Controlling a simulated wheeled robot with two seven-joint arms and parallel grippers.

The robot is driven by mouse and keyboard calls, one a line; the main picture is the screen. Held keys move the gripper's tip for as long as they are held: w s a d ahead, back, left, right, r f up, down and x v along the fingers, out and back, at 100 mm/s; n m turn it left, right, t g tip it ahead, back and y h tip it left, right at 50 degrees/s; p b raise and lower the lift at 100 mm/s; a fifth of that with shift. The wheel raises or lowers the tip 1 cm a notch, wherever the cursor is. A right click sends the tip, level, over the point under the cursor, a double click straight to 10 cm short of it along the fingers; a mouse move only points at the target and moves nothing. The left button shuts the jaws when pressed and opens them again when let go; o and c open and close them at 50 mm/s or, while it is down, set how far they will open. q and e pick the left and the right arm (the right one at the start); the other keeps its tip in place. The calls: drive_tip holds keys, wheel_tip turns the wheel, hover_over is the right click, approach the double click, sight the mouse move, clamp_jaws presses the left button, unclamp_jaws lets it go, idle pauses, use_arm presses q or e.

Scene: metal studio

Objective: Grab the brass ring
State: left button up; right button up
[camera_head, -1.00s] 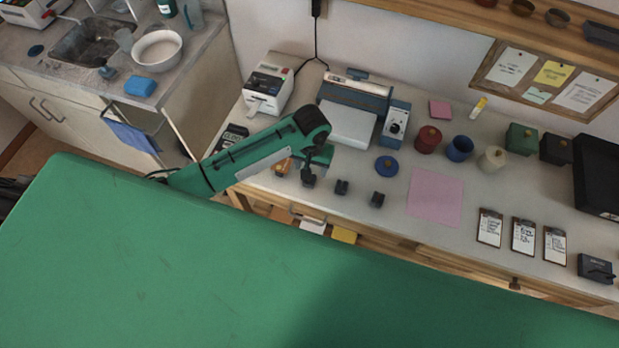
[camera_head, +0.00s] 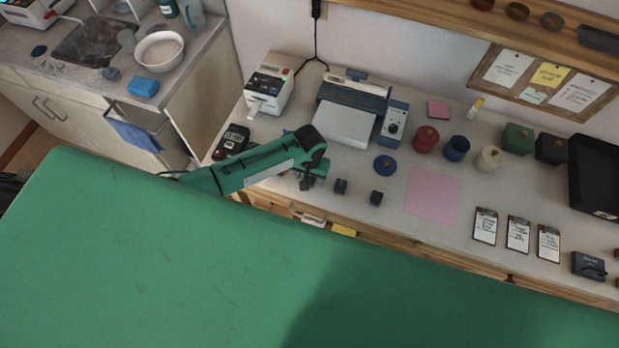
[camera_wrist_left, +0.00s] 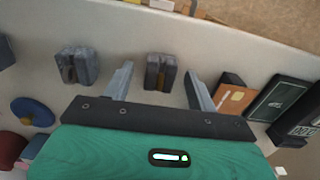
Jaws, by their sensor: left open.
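My left gripper (camera_head: 308,180) reaches over the front edge of the worktop from the left. In the left wrist view its two fingers (camera_wrist_left: 160,90) are apart, with a small dark grey slotted block (camera_wrist_left: 160,72) between and just beyond them. A thin brownish shape shows in that block's slot; I cannot tell whether it is the brass ring. A second slotted block (camera_wrist_left: 76,66) stands to the left, also with a brownish slot. In the head view two dark blocks (camera_head: 341,187) (camera_head: 376,198) stand right of the gripper. No ring is plainly visible. My right gripper is out of view.
An orange-brown card (camera_wrist_left: 233,97) and a dark card device (camera_wrist_left: 275,100) lie right of the fingers. A blue lid (camera_head: 385,165), a pink sheet (camera_head: 432,195) and a laminator-like machine (camera_head: 345,122) are on the worktop. A green surface (camera_head: 150,250) fills the foreground.

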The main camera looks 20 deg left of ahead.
use_arm(q)
drive_tip(key=c, duration=1.1)
drive_tip(key=shift+o, duration=0.2)
drive_tip(key=shift+r, duration=0.1)
